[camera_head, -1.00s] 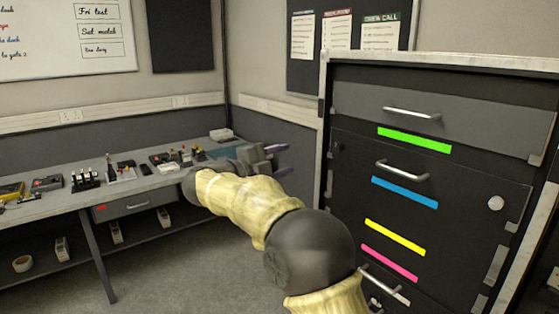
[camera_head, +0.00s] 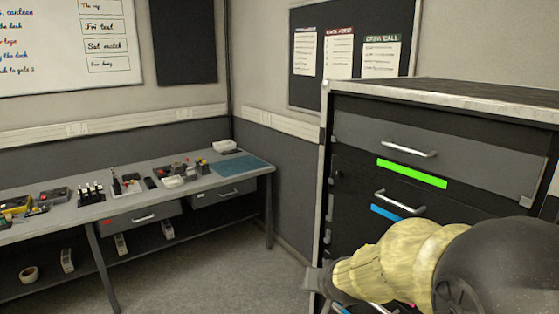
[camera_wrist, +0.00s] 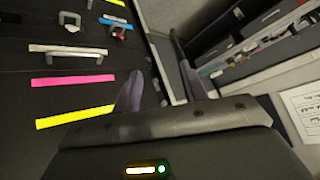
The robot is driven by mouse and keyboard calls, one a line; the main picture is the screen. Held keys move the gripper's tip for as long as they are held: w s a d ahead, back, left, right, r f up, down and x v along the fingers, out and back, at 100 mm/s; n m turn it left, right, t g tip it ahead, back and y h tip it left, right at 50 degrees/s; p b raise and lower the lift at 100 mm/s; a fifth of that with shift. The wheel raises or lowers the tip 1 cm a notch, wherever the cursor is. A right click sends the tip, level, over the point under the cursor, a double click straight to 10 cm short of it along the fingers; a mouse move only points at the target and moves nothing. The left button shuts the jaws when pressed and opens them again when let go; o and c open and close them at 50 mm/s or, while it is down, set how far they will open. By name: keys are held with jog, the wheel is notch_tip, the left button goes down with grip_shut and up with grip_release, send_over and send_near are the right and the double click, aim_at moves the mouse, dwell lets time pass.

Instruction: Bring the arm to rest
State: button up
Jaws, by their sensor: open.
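My gripper (camera_wrist: 160,88) is open, with its two grey fingers apart and nothing between them. In the wrist view it is beside the dark drawer cabinet, whose front with a pink strip (camera_wrist: 73,80) and a yellow strip (camera_wrist: 75,117) fills the left side. In the head view my bent arm, in a yellowish sleeve, crosses the lower right in front of the cabinet's lower drawers. My gripper is mostly cut off at the bottom edge there. I cannot tell how far the fingers are from the cabinet front.
The drawer cabinet (camera_head: 430,165) has a green strip (camera_head: 411,174) and bar handles that stick out. A long grey workbench (camera_head: 207,180) with small tools runs along the left wall. Open floor (camera_head: 200,275) lies between bench and cabinet.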

jog(key=s+d+f+n+g, duration=0.1)
jog(key=s+d+f+g, duration=0.1)
jog(key=s, duration=0.6)
jog(key=s+d+f+g+h+p, duration=0.1)
jog(key=s+d+f+g, duration=0.2)
jog(key=s, duration=0.5)
jog(key=shift+s+d+f+n+g, duration=0.3)
jog(key=shift+s+f+n+g, duration=0.1)
jog(key=shift+g, duration=0.1)
jog(key=shift+w, duration=0.1)
